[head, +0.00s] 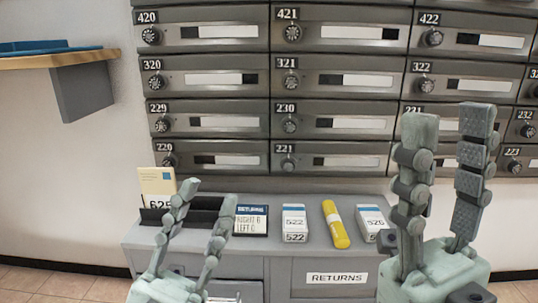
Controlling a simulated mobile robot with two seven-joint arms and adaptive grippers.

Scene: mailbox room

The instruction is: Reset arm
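My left gripper (206,208) is in the lower left of the head view, in front of the grey cabinet. Its two fingers stand apart with nothing between them. My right gripper (447,125) is larger and nearer on the right. Its fingers point up, stand apart and hold nothing. It covers part of the lower right mailboxes and the right end of the cabinet. My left gripper covers part of the black holder and the cabinet front.
The grey cabinet (268,254) bears a black holder (205,214) with a 625 card (157,186), a dark-blue sign (252,220), a 522 box (294,223), a yellow cylinder (336,224) and a 526 box (370,223). Mailboxes rise behind. A wooden shelf (60,60) juts out at upper left.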

